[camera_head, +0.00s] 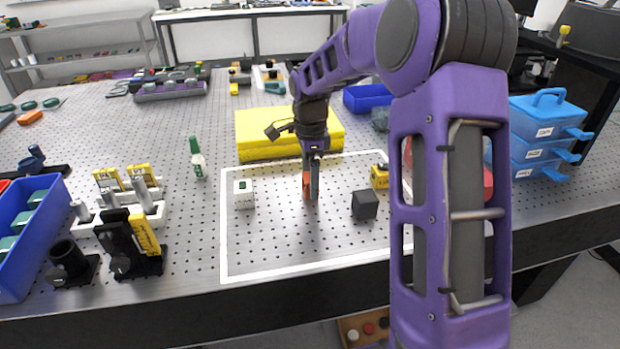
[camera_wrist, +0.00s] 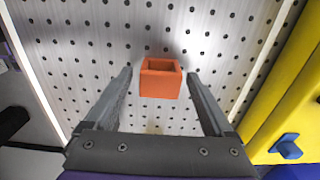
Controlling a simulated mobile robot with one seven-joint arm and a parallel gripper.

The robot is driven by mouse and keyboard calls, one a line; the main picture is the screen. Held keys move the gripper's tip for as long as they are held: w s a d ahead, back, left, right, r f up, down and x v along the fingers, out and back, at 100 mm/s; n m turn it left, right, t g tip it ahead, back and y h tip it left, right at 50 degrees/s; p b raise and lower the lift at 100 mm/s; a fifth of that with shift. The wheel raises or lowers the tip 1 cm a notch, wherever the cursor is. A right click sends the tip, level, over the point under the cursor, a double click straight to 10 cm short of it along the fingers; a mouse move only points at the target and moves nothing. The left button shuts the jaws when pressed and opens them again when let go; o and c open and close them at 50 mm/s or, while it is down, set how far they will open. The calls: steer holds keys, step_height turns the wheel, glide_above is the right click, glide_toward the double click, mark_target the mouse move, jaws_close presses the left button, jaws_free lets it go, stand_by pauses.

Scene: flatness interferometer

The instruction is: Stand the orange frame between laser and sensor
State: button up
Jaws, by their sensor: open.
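The orange frame (camera_head: 306,186) is on the perforated table inside a white outlined area, partly hidden behind my gripper (camera_head: 313,184) in the head view. In the wrist view the orange frame (camera_wrist: 160,91) shows a hollow, box-like opening and lies between the open fingertips (camera_wrist: 159,76), with a gap on both sides. My gripper points down and holds nothing. A white cube with a green mark (camera_head: 244,194) stands left of the frame, and a dark cube (camera_head: 365,205) stands right of it. I cannot tell for certain which is laser or sensor.
A yellow block (camera_head: 258,135) lies behind the outlined area. A small yellow device (camera_head: 379,177) stands near its right edge. A green-capped bottle (camera_head: 197,160) is to the left. Blue stacked boxes (camera_head: 545,135) stand far right. The front of the outlined area is clear.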

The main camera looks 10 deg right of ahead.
step_height(320, 180, up, 12)
steer(key=p, duration=0.1)
steer(key=shift+a, duration=0.1)
stand_by(0.4)
